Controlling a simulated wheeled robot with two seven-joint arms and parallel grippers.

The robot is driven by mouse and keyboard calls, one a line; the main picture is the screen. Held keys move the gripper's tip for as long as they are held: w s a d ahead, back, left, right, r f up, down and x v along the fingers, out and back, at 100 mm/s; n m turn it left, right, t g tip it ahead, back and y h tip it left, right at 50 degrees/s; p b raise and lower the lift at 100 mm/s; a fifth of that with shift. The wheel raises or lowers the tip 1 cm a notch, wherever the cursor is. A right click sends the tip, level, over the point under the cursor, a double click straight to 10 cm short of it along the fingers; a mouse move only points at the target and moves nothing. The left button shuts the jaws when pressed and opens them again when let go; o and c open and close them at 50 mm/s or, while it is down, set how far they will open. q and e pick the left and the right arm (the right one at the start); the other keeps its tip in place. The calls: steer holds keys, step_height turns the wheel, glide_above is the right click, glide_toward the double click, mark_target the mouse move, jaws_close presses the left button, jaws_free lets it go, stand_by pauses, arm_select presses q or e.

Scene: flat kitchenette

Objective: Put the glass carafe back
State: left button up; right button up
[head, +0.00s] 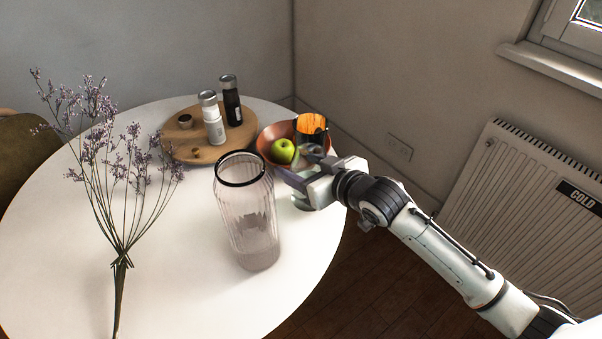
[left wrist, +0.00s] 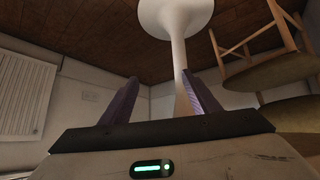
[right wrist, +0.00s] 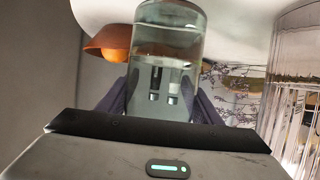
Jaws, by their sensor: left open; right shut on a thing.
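My right gripper (head: 296,180) is shut on the clear glass carafe (right wrist: 165,40), at the right edge of the round white table (head: 190,285). A dark-rimmed shape with an amber look (head: 311,129) shows just above the gripper. My left gripper (left wrist: 160,95) is open and empty, away from the tabletop, with a white pedestal beyond it.
A tall ribbed glass vase (head: 247,215) stands close left of my right gripper. Behind are a terracotta bowl (head: 267,136) with a green apple (head: 283,151) and a wooden board (head: 180,150) with two shakers. Dried flowers (head: 120,250) lie left. A radiator (head: 520,195) is at right.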

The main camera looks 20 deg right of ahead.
steer(key=shift+f, duration=0.9)
steer(key=shift+f, duration=0.15)
steer(key=o, duration=1.8)
steer(key=shift+f, duration=0.15)
steer(key=shift+r, duration=0.2)
steer(key=v, duration=1.2)
steer(key=shift+p, duration=0.35)
steer(key=shift+f, duration=0.1)
